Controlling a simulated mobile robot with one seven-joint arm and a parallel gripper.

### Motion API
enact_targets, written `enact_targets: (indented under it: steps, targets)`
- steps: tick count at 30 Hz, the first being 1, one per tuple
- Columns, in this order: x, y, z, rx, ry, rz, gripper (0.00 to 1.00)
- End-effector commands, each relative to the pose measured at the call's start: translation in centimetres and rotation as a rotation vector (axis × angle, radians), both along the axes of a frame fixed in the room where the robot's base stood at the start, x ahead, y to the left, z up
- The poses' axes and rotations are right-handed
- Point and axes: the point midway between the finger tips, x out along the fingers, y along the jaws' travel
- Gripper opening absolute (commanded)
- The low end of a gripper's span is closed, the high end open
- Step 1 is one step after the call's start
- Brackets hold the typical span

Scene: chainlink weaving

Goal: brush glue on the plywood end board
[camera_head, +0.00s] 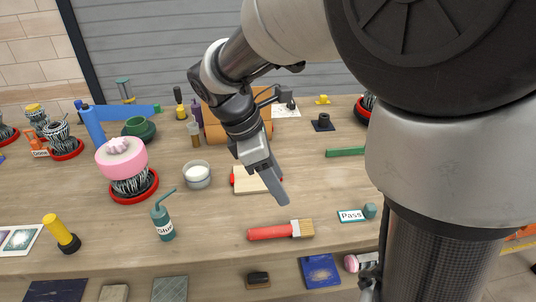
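A paint brush (282,230) with a red handle and tan bristles lies flat near the table's front edge, bristles to the right. A teal bottle marked "Glue" (163,223) stands to its left, with a thin bent nozzle. A pale wooden board (247,186) with red bits at its ends lies mid-table, partly hidden behind my gripper; I cannot tell if it is the plywood end board. My gripper (283,198) points down in front of this board, above and behind the brush, apart from it. Its fingers overlap in this view, so its opening is unclear.
A round pot with white contents (197,175) stands left of the board. A pink-topped striped object on a red dish (128,165) is further left. A "Pass" sign (352,215) is right. Bare table lies around the brush.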

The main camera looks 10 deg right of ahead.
Motion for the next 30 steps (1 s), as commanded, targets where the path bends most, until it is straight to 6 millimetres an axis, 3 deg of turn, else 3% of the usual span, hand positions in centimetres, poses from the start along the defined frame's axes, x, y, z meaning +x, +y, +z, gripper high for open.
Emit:
enact_targets:
  steps: [4,7,15,21,26,30]
  targets:
    - [-0.4,-0.1,1.2,0.016,-0.025,-0.039,0.52]
    - [-1.6,-1.2,2.6,0.075,-0.109,-0.179,0.52]
    - [-8.0,-4.6,6.6,0.402,-0.483,-0.914,0.52]
    - [-11.0,-5.5,7.5,0.617,-0.648,-1.326,0.52]
    - [-11.8,-5.7,8.2,0.687,-0.689,-1.452,0.52]
    - [-11.8,-5.6,10.9,0.692,-0.691,-1.464,0.52]
